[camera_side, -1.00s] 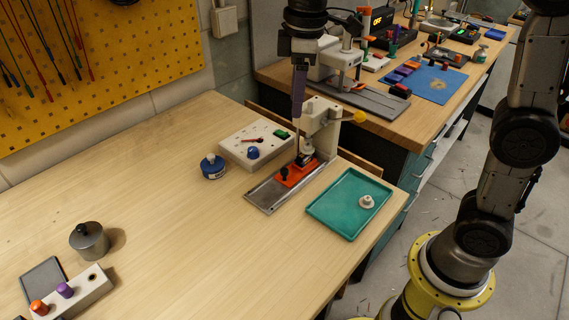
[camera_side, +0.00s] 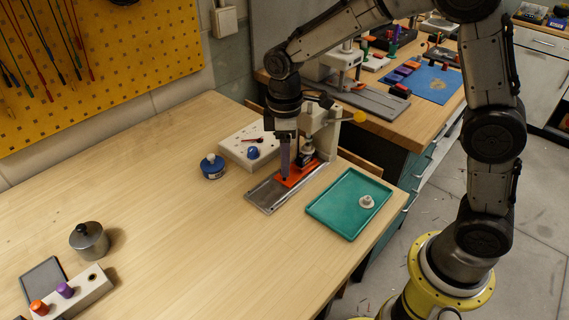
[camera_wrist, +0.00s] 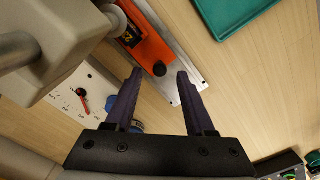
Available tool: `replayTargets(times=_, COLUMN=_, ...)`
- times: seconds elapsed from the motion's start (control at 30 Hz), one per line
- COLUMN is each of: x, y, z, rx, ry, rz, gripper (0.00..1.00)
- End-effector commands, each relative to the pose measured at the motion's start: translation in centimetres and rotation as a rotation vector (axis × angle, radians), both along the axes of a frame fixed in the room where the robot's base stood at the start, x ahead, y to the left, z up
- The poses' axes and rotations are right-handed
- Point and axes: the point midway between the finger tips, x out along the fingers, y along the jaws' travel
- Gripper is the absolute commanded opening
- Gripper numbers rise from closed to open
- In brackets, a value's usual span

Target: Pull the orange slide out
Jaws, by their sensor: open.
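The orange slide (camera_side: 303,176) lies in a metal rail (camera_side: 266,194) under the beige press (camera_side: 329,127). It also shows in the wrist view (camera_wrist: 150,45), with a black knob (camera_wrist: 159,69) at its near end. My gripper (camera_side: 285,176) points down over the knob end of the slide and hides the knob in the side view. In the wrist view my gripper (camera_wrist: 159,73) is open, and the knob appears between the fingertips. I cannot tell whether either finger touches it. A dark part with a yellow label (camera_wrist: 130,37) stands at the slide's far end.
A teal tray (camera_side: 323,232) with a small white part (camera_side: 366,202) lies right of the rail. A white panel (camera_side: 236,155) and a blue round container (camera_side: 212,172) are to the left. The press has a yellow-knobbed lever (camera_side: 360,117).

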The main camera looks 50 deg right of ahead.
Motion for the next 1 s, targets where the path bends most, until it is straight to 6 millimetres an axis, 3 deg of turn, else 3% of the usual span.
replayTargets(times=0.2, x=0.0, y=0.0, z=-1.9, rx=0.0, ry=0.0, rz=0.0, gripper=0.54)
replayTargets(times=0.53, x=0.0, y=0.0, z=-2.1, rx=0.0, ry=-0.001, rz=0.0, gripper=0.54)
replayTargets(times=0.83, x=0.0, y=0.0, z=-2.1, rx=0.0, ry=-0.001, rz=0.0, gripper=0.0)
replayTargets(times=1.0, x=0.0, y=0.0, z=-2.1, rx=0.0, ry=-0.001, rz=0.0, gripper=0.0)
